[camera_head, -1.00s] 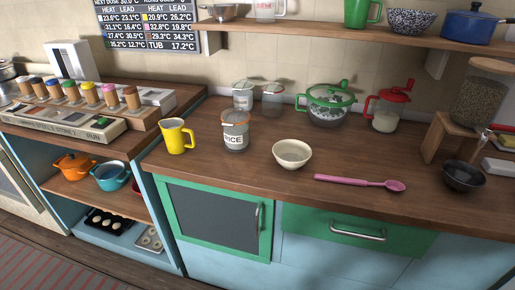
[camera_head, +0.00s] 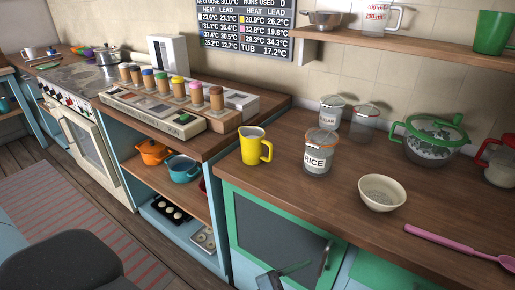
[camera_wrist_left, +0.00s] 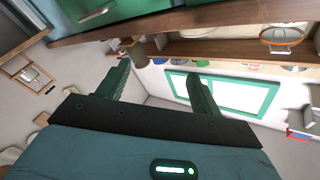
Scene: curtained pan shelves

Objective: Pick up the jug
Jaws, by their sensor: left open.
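The yellow jug (camera_head: 256,146) stands upright near the counter's left end in the head view, its handle pointing right. A clear measuring jug (camera_head: 381,17) with red markings stands on the wall shelf. My left gripper (camera_wrist_left: 158,85) shows in the left wrist view with its two green fingers wide apart and nothing between them. In the head view, a dark and green piece at the bottom edge, before the cabinet door, looks like part of this gripper, low and apart from the yellow jug. My right gripper is not in view.
Right of the yellow jug stand a rice jar (camera_head: 319,158), a sugar jar (camera_head: 331,112) and a cream bowl (camera_head: 382,193). A pink spoon (camera_head: 455,243) lies near the front edge. The counter (camera_head: 285,195) before the jug is clear.

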